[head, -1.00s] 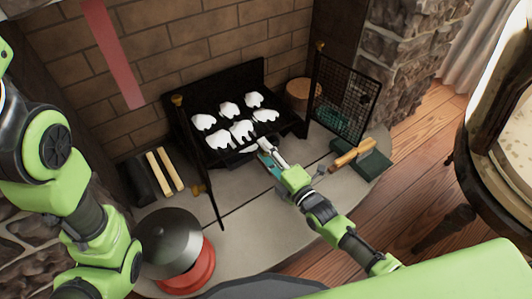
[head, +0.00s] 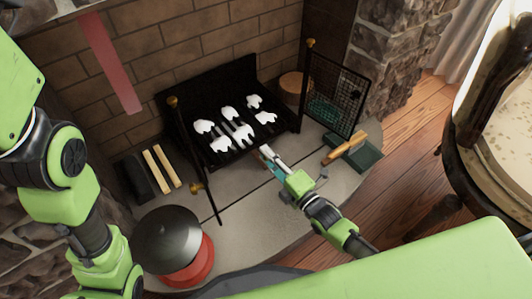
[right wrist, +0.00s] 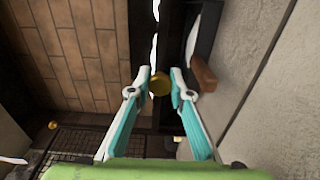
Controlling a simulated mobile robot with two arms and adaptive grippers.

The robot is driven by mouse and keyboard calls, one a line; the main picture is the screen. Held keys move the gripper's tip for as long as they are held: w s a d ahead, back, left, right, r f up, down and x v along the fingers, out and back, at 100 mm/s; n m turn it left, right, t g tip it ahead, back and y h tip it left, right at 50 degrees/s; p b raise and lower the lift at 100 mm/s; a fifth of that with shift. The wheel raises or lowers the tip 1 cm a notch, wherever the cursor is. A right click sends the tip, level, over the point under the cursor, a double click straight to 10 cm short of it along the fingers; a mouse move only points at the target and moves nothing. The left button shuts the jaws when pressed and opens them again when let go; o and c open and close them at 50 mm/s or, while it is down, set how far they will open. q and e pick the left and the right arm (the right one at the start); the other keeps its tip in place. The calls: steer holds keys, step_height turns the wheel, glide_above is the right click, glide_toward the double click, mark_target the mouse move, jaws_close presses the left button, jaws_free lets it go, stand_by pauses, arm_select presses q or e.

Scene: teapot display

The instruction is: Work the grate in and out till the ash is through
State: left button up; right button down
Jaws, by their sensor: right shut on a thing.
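The black grate (head: 235,129) lies in the dark firebox (head: 225,85), with several white ash clumps (head: 265,118) resting on its bars. Bare bars show between the clumps. My right gripper (head: 265,152) is at the front edge of the firebox. In the right wrist view, the right gripper (right wrist: 159,78) is closed on a round brass knob (right wrist: 159,83), which sits between its fingertips. The fingers hide the knob in the head view. How much ash lies under the grate is hidden. My left arm shows at the left, but its gripper is out of view.
An open mesh screen (head: 338,95) stands at the right, another panel edge-on at the left (head: 195,150). A green dustpan with a wooden-handled brush (head: 345,148) lies right on the hearth. A dark lidded red pot (head: 172,245) stands front left. The hearth middle is bare.

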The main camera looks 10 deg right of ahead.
steer(key=c, duration=2.2)
jaws_free()
steer(key=shift+s+f, duration=0.15)
steer(key=shift+s, duration=0.05)
steer(key=o, duration=0.4)
steer(key=shift+d, duration=0.15)
steer(key=shift+s, duration=0.1)
steer(key=v, duration=1.2)
